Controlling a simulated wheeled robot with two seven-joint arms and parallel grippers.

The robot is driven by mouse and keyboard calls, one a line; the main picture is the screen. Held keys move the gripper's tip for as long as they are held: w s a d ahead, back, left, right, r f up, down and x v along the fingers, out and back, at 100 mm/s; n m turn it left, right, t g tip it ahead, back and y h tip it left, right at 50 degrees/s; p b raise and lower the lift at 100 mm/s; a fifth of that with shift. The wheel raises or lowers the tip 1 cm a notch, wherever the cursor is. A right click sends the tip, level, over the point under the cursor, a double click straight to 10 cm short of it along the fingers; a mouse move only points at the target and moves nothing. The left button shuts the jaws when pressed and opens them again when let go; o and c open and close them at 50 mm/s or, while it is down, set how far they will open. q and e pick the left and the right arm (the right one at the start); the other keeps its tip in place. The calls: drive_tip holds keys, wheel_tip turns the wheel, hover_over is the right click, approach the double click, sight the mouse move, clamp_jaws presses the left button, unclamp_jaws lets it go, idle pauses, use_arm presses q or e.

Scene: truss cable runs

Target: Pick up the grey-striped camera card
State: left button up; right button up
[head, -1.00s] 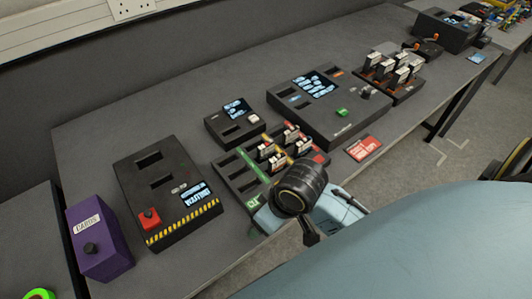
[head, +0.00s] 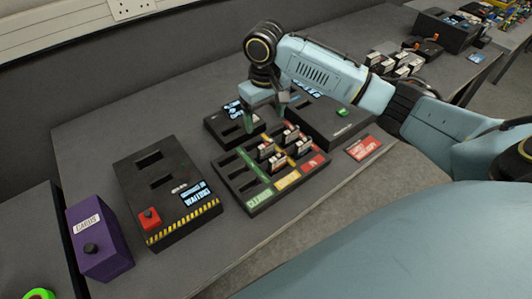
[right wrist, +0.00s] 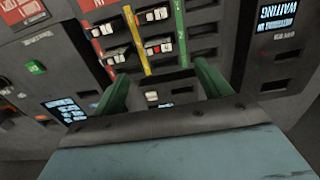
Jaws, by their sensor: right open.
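My right gripper (head: 265,113) is open above the small black box with a screen (head: 214,127). In the right wrist view the gripper (right wrist: 163,88) has its two green fingers apart. A white-faced card (right wrist: 152,97) in that box shows between them, apart from both; its stripe colour is too small to tell. Several other cards stand in the tray with coloured lanes (head: 258,202), among them one card (head: 265,151) and another (head: 304,147). I cannot tell which card is grey-striped. My left gripper is out of view.
A black box with yellow-black edging and a red button (head: 149,217) stands left of the tray, beside a purple box (head: 97,240). A red card (head: 363,147) lies right of the tray. A larger black box (head: 330,120) is partly behind my arm.

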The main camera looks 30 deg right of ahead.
sight(266, 144)
wheel_tip(266, 144, down, 13)
drive_tip(key=shift+d+r+b, duration=0.1)
drive_tip(key=shift+d+b, duration=0.05)
drive_tip(key=shift+b, duration=0.85)
drive_tip(key=c, duration=1.1)
